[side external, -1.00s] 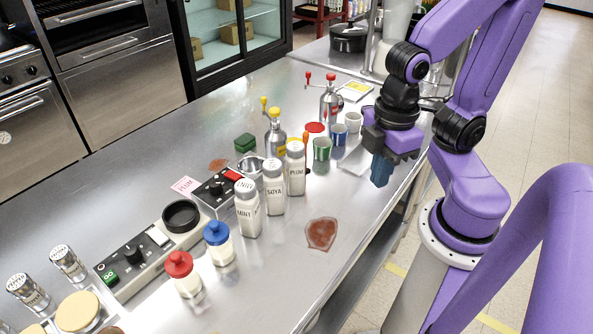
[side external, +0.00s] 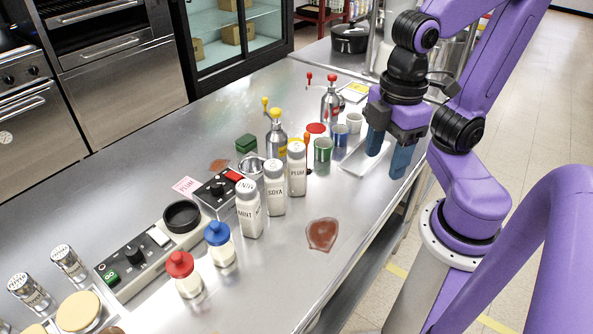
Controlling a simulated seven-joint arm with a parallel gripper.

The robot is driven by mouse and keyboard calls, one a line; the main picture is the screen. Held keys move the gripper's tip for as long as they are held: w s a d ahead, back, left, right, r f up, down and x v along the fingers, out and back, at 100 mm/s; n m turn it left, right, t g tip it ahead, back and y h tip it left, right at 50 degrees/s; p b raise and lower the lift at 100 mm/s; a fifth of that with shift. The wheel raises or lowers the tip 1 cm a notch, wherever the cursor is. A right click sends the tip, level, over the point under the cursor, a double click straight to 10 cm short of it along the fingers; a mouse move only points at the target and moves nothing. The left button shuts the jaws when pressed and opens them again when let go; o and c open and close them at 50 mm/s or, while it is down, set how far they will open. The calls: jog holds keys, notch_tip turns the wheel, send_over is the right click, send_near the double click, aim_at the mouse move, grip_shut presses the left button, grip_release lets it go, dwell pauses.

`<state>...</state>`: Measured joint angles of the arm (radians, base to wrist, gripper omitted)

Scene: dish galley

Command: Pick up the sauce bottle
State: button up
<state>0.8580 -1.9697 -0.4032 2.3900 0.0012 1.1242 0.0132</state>
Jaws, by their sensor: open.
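Three white bottles with printed labels stand upright in a row on the steel counter: the mint bottle (side external: 249,212), the soya bottle (side external: 274,190) and the plum bottle (side external: 297,170). Which of them is the sauce bottle I cannot tell. My gripper (side external: 388,160) is open and empty, with its two blue fingers pointing down and apart. It is to the right of the bottles, above the counter's right edge and near a pale tray (side external: 362,165). It touches none of the bottles.
Small cups, including a green cup (side external: 322,150) and a blue cup (side external: 340,135), stand between bottles and gripper. A red-brown spill (side external: 321,234) lies in front. Red-capped (side external: 182,273) and blue-capped (side external: 219,243) jars stand left of the spill.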

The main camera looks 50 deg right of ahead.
jog(key=a+f+m+y, duration=0.25)
jog(key=a+y, duration=0.35)
jog(key=a, duration=0.8)
jog(key=w+a+m+t+y, duration=0.2)
jog(key=w+a+m+t, duration=0.25)
jog(key=w+m, duration=0.2)
jog(key=w+d+f+m+t+h, duration=0.2)
jog(key=w+d+m+t+h, duration=0.35)
jog(key=w+d+t, duration=0.3)
jog(key=d+r+m+t+h, duration=0.3)
jog(key=d+r+t+h, duration=0.15)
jog(key=d+h, duration=0.6)
jog(key=g, duration=0.1)
send_near(301, 157)
jog(key=shift+y, duration=0.3)
jog(key=x, duration=0.4)
jog(key=shift+w+d+r, duration=0.1)
jog(key=shift+w+d, duration=0.15)
jog(key=shift+d, duration=0.15)
jog(key=shift+n, duration=0.25)
jog(key=shift+x, duration=3.65)
